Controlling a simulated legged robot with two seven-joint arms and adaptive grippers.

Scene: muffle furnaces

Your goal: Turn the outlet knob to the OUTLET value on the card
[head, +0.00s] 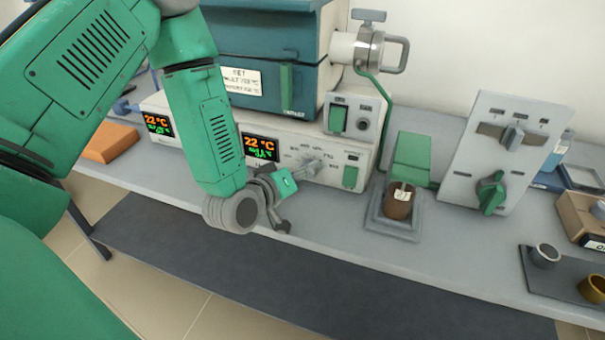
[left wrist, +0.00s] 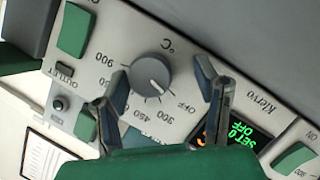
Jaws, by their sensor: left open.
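My left gripper (head: 288,182) is open in front of the furnace's lower control panel. In the left wrist view its two fingers (left wrist: 167,85) stand either side of a round grey dial (left wrist: 151,73), apart from it as far as I can tell. The dial's scale reads OFF, 300, 450, 600, 900 and °C; its white mark points toward OFF. A small OUTLET label (left wrist: 64,69) is on the same panel. A white card (head: 241,81) is on the teal furnace front, too small to read surely. A green knob (head: 491,193) is on the grey panel at right. My right gripper is not seen.
The furnace displays (head: 260,148) read 22 °C. A green-topped stand with a brown jar (head: 399,200) is right of the furnace. A dark tray (head: 536,275) with cups lies at the far right. The bench front (head: 350,230) is clear.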

